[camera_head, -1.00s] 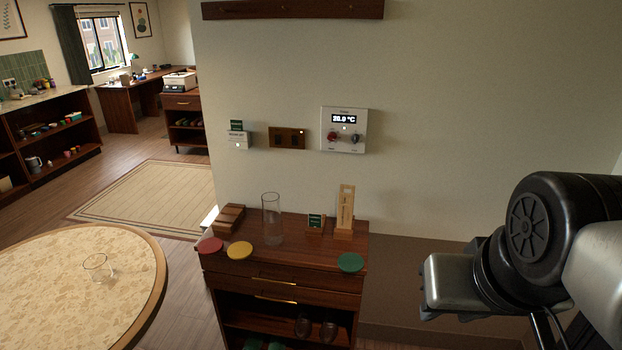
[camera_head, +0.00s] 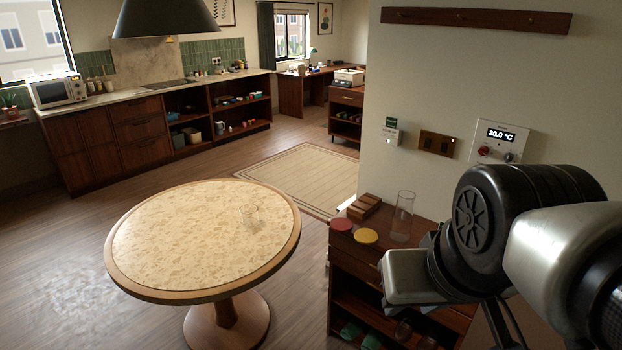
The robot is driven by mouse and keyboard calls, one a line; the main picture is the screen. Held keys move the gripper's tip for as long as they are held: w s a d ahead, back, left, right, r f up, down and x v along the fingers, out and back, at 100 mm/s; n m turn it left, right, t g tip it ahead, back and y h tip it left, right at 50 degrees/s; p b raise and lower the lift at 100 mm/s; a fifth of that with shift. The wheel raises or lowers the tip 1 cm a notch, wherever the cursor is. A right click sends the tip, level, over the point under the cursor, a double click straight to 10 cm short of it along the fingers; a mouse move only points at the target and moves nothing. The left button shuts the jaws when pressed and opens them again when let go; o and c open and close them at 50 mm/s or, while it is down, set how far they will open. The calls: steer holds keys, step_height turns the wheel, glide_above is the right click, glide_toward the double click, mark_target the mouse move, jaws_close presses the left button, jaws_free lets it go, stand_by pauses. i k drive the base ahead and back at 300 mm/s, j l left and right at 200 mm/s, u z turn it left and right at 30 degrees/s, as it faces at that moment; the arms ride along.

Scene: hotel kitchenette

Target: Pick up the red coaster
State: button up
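The red coaster (camera_head: 341,225) is a flat round disc at the left front corner of the top of a dark wooden cabinet (camera_head: 345,268). A yellow coaster (camera_head: 366,236) lies just to its right, apart from it. My arm comes in from the right edge and covers the right part of the cabinet. The arm links are well to the right of the red coaster. My gripper's fingers cannot be seen in this view. The green coaster seen earlier on the cabinet is hidden now.
A clear glass cylinder (camera_head: 403,216) and a wooden block holder (camera_head: 364,207) stand behind the coasters. Open floor and a rug (camera_head: 300,176) lie beyond.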

mark_target(340, 224)
steer(key=i+j, duration=0.1)
steer(key=i, duration=0.4)
steer(key=i+j+z, duration=0.1)
steer(key=i, duration=0.35)
steer(key=i+j, duration=0.15)
steer(key=i, duration=0.35)
steer(key=z, duration=0.05)
